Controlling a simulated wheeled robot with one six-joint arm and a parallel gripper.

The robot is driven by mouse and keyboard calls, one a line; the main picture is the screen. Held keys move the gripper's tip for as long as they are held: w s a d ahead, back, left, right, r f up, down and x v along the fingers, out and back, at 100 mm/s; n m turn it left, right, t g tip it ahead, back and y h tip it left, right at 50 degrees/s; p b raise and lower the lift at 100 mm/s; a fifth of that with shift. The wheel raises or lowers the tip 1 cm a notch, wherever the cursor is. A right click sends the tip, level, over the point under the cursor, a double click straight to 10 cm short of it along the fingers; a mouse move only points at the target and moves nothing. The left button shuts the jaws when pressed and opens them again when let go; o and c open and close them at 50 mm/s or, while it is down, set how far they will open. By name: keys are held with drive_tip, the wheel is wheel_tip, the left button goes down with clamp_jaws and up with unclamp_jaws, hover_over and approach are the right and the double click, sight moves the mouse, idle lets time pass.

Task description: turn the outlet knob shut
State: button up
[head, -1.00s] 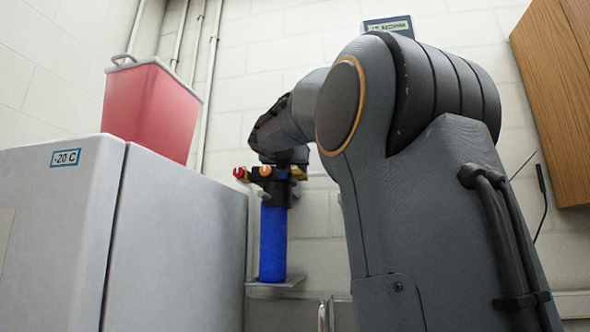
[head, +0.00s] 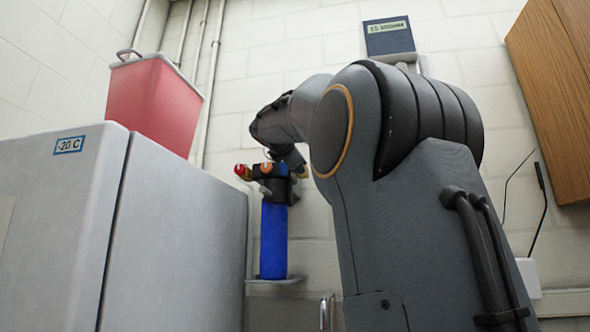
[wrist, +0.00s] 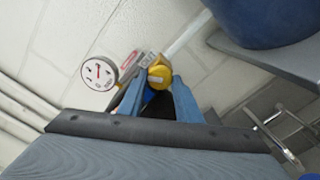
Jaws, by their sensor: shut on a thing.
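A yellow knob (wrist: 159,74) sits between the two blue-grey fingers of my gripper (wrist: 157,88) in the wrist view. The fingers are shut on its sides.
The cylinder stands on a small grey shelf (head: 275,281), close to the white freezer (head: 165,235). A red bin (head: 153,105) is on the freezer. A wooden cabinet (head: 558,95) hangs at upper right. A metal rail (wrist: 277,137) shows in the wrist view.

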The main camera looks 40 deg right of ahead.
drive_tip(key=m+b, duration=0.3)
drive_tip(key=m, duration=0.3)
drive_tip(key=shift+m, duration=0.3)
idle(0.4)
drive_tip(key=o, duration=1)
drive_tip(key=shift+a, duration=0.1)
drive_tip(key=b+v, duration=0.2)
drive_tip(key=v, duration=0.5)
drive_tip(key=shift+s+a, duration=0.25)
